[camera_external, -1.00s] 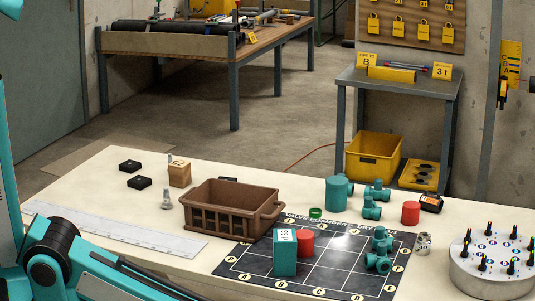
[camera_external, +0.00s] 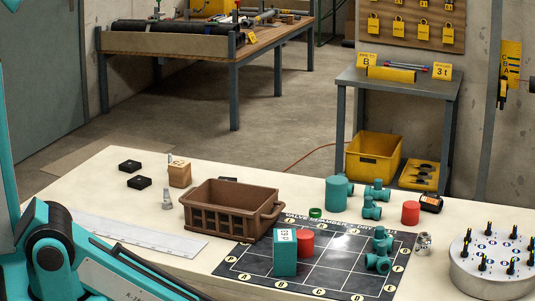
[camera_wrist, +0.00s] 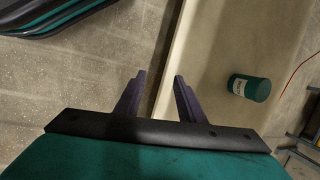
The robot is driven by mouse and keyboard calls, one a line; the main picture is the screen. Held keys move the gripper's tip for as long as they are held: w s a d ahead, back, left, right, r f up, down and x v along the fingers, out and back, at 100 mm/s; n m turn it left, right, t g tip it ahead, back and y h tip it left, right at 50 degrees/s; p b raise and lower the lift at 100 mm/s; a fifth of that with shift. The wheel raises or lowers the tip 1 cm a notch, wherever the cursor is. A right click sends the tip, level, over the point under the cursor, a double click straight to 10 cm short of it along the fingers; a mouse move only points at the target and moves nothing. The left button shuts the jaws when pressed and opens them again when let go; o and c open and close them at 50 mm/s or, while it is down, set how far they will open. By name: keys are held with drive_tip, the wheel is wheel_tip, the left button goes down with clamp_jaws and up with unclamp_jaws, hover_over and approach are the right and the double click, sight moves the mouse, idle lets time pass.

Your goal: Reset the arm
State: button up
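My gripper (camera_wrist: 158,92) shows in the wrist view with its two dark fingers apart and nothing between them. It is over the edge of the pale workbench (camera_wrist: 205,40), with floor on the left. A teal cylinder with a white label (camera_wrist: 250,88) lies right of the fingers, apart from them. In the external view my teal arm is at the lower left, and my gripper is outside the frame.
On the bench (camera_external: 110,170) are a brown crate (camera_external: 215,210), a black grid mat (camera_external: 330,268) with a teal block (camera_external: 285,255) and red cylinder (camera_external: 306,238), several teal fittings (camera_external: 375,192), and a round grey pin plate (camera_external: 492,270). A ruler (camera_external: 150,236) lies near my arm.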

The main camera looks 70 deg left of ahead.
drive_tip(key=s+d+r+n+g+h, duration=0.1)
drive_tip(key=s+n, duration=0.1)
drive_tip(key=s, duration=0.4)
drive_tip(key=s+d+r+n+g+h+p, duration=0.1)
drive_tip(key=s+n+g+h, duration=0.1)
drive_tip(key=s, duration=0.5)
drive_tip(key=s+d+r+n+g+h, duration=0.1)
drive_tip(key=s+d+r+n+g, duration=0.1)
drive_tip(key=s, duration=0.4)
drive_tip(key=shift+s+n+p, duration=0.2)
drive_tip(key=shift+n+p, duration=0.1)
drive_tip(key=shift+n, duration=0.3)
